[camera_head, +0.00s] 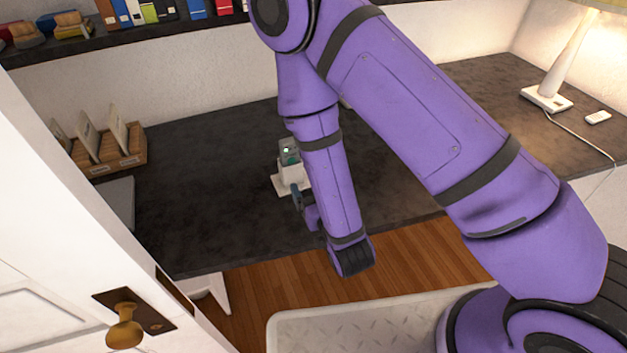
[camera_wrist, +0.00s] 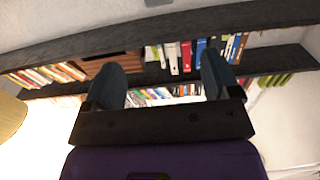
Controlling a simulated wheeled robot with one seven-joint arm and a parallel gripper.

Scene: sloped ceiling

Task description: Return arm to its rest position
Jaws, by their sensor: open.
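My purple arm reaches over the dark desk (camera_head: 210,165) in the head view and bends down at its wrist near the front edge. My gripper (camera_wrist: 163,78) shows in the wrist view with two dark fingers held wide apart and nothing between them. In the head view the gripper is mostly hidden behind my forearm. A small white stand (camera_head: 290,180) with a dark greenish device (camera_head: 288,150) on top is on the desk, partly hidden by my arm. I cannot tell whether the gripper touches it.
A white door with a brass knob (camera_head: 125,330) is close at the left. A wooden organizer (camera_head: 125,160) stands on the desk's left. A lamp (camera_head: 548,97) and a small white object (camera_head: 598,117) are at the right. Bookshelves (camera_wrist: 280,62) are overhead. Wooden floor shows in front.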

